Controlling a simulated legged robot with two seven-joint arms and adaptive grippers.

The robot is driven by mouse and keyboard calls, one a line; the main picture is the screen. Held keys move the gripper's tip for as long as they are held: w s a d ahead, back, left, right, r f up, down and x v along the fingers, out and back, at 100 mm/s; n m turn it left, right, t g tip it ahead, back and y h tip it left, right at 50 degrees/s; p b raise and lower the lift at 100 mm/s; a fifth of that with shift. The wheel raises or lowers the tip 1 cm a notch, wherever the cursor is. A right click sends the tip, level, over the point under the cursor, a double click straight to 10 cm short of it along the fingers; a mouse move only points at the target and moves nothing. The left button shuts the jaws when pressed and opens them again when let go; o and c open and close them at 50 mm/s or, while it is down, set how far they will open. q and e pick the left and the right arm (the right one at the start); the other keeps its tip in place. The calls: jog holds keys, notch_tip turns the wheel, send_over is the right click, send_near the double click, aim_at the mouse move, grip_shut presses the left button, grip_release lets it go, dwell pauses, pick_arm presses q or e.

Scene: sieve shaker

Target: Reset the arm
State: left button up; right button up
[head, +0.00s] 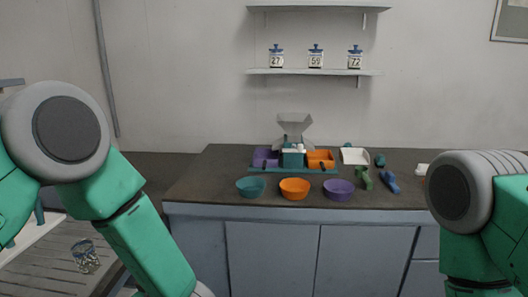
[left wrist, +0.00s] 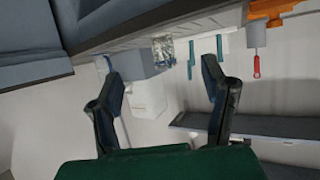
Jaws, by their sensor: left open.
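My left arm (head: 135,225) comes in from the left in the head view, and its gripper is out of that frame at the bottom. In the left wrist view my left gripper (left wrist: 165,103) is open, with its two dark fingers wide apart and nothing between them. My right arm (head: 470,230) shows at the right edge of the head view. Its forearm leaves the frame at the bottom, so the right gripper is hidden from view. Neither arm visibly touches the counter (head: 190,195).
The counter holds a sieve shaker (head: 294,130) with purple and orange bins, a teal bowl (head: 251,187), an orange bowl (head: 294,188) and a purple bowl (head: 339,189). A white tray (head: 354,155) stands behind green and blue tools. A glass (head: 85,255) stands on a slatted surface at lower left.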

pick_arm(q)
jog(key=s+d+f+m+h, duration=0.2)
jog(key=s+f+m+h, duration=0.7)
jog(key=f, duration=0.4)
jog(key=s+f+m+g+h, duration=0.1)
jog(key=s+f+g, duration=0.1)
jog(key=s, duration=0.8)
jog(key=s+a+f+m+g+h, duration=0.1)
jog(key=s+g, duration=0.3)
jog(key=s, duration=0.6)
jog(key=shift+s+f+m, duration=0.2)
jog(key=shift+f+m, duration=0.25)
jog(key=shift+m, duration=0.35)
pick_arm(e)
jog(key=shift+w+a, duration=0.1)
jog(key=shift+a, duration=0.05)
